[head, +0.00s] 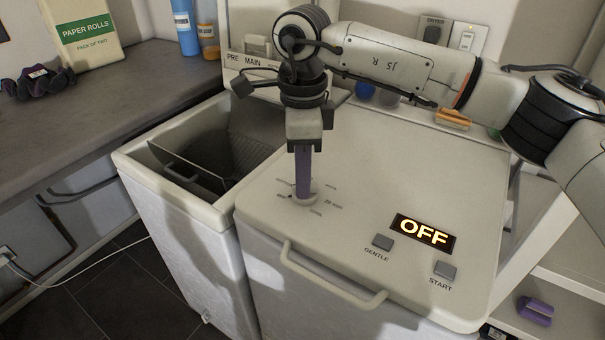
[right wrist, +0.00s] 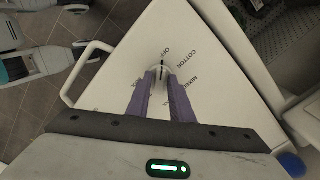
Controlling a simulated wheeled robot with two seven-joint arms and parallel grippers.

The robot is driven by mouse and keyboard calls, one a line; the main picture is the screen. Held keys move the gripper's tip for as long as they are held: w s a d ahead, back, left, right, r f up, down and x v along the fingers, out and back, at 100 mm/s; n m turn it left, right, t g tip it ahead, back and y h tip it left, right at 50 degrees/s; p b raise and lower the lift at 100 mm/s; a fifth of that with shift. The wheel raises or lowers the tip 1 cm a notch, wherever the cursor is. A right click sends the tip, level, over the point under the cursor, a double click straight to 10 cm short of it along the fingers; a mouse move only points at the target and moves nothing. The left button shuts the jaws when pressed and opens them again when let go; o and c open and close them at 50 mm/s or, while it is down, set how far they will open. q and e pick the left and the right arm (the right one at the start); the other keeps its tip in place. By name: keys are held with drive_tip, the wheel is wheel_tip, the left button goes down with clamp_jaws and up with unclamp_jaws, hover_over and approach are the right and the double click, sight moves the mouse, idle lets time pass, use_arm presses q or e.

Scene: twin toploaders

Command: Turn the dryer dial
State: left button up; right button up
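The dryer dial (head: 304,196) is a small pale round knob on the white lid of the front dryer (head: 400,165), with printed settings around it. In the right wrist view the dial (right wrist: 158,70) has a dark pointer mark towards OFF; COTTON and MIXED are printed to its right. My right gripper (head: 303,190) points straight down at the dial. Its two purple fingers (right wrist: 163,80) have a narrow gap, with their tips at the dial. Whether they press on it is hidden. The lit display (head: 422,233) reads OFF.
GENTLE (head: 382,242) and START (head: 444,270) buttons are on the same lid, right of the dial. A handle bar (head: 330,285) runs along the front edge. An open washer (head: 175,185) stands on the left, beside a grey counter (head: 100,105) with a paper rolls pack (head: 85,38).

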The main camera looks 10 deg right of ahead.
clamp_jaws()
drive_tip(key=shift+m, duration=0.3)
drive_tip(key=m, duration=0.4)
drive_tip(key=shift+w, duration=0.1)
drive_tip(key=m, duration=0.5)
drive_tip(key=shift+w+d+b, duration=0.1)
drive_tip(key=shift+b, duration=0.2)
drive_tip(key=shift+o, duration=2)
unclamp_jaws()
